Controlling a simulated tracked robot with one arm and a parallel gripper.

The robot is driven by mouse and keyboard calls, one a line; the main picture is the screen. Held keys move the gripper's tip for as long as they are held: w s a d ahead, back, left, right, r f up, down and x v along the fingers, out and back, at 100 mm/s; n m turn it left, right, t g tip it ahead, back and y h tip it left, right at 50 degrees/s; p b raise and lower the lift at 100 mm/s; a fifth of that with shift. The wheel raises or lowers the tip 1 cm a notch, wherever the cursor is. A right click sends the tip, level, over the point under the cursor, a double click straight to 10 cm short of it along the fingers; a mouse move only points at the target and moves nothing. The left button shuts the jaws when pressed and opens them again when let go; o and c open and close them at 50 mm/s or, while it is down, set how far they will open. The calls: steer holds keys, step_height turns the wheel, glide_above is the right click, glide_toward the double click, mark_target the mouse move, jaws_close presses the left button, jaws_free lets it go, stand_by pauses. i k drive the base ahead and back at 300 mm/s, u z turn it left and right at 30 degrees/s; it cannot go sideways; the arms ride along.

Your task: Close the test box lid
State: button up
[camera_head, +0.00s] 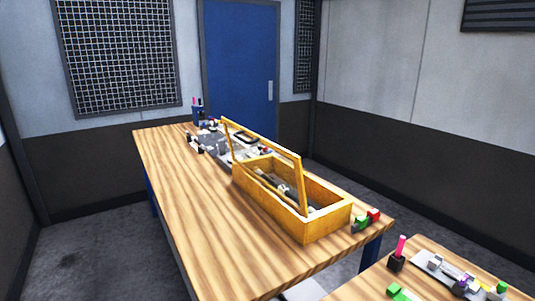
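The test box (275,217) is a long yellow wooden box on the wooden table, right of the table's middle. Its lid (300,182) is a yellow frame that stands up, tilted, above the box, so the box is open. The lid's panel looks clear or empty. Some grey and dark parts (284,188) lie inside the box, and the near wall partly hides them. My gripper is not in view.
The wooden table (185,215) is bare on its left side. Small parts and a dark pen cup (198,116) stand at its far end. A second table (420,262) with small items is at the lower right. A blue door (240,65) is behind.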

mark_target(303, 211)
steer(key=z, duration=0.05)
steer(key=i, duration=0.3)
steer(key=u, duration=0.1)
steer(key=k, duration=1.3)
steer(key=u, duration=0.4)
steer(key=i, duration=1.05)
steer(key=u, duration=0.35)
steer(key=i, duration=1.25)
steer(key=z, duration=0.4)
